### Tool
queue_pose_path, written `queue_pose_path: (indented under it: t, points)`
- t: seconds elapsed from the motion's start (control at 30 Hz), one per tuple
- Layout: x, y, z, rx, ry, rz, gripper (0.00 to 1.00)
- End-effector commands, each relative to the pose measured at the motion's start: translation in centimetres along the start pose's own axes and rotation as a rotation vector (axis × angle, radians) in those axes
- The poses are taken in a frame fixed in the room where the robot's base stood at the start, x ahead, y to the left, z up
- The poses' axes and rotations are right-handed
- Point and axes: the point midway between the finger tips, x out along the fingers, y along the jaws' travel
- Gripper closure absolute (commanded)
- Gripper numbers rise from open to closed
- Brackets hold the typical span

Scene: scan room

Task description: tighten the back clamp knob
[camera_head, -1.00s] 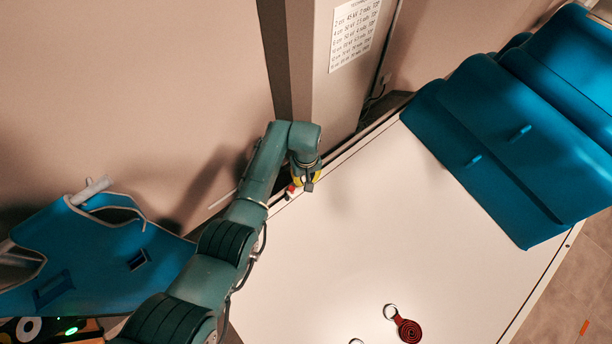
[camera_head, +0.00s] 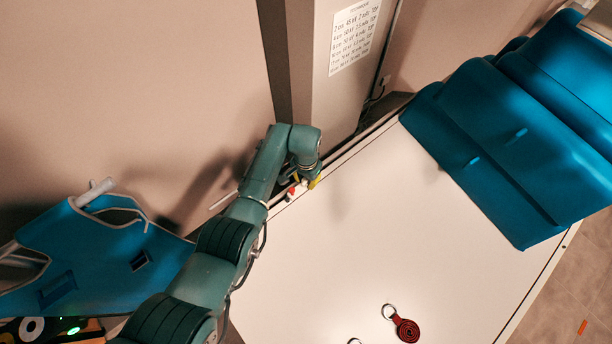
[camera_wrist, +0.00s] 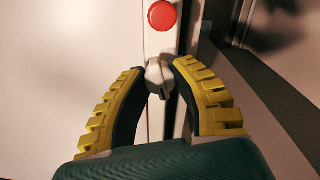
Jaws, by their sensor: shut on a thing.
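The clamp knob (camera_wrist: 157,79) is a small light-grey knob at the table's edge rail, between my fingertips in the wrist view. My gripper (camera_wrist: 159,68) has its yellow-ridged fingers closed on the knob from both sides. In the head view my gripper (camera_head: 311,183) is down at the back left edge of the white table, and the knob is hard to make out there. I cannot tell from the picture how tight the knob is.
A red round button (camera_wrist: 162,15) sits on the rail just beyond the knob. The white table (camera_head: 400,230) is mostly clear, with a red key tag (camera_head: 406,329) near the front. Blue padded pieces (camera_head: 500,150) stand at right; a grey column (camera_head: 325,100) rises behind my gripper.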

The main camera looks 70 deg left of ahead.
Motion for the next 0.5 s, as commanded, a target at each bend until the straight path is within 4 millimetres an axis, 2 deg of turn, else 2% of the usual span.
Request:
queue_pose_path:
  t: [0.2,0.5]
  points:
    - [0.03,0.0,0.04,0.157,-0.001,0.0,1.0]
    - [0.04,0.0,0.03,0.28,-0.001,0.0,1.0]
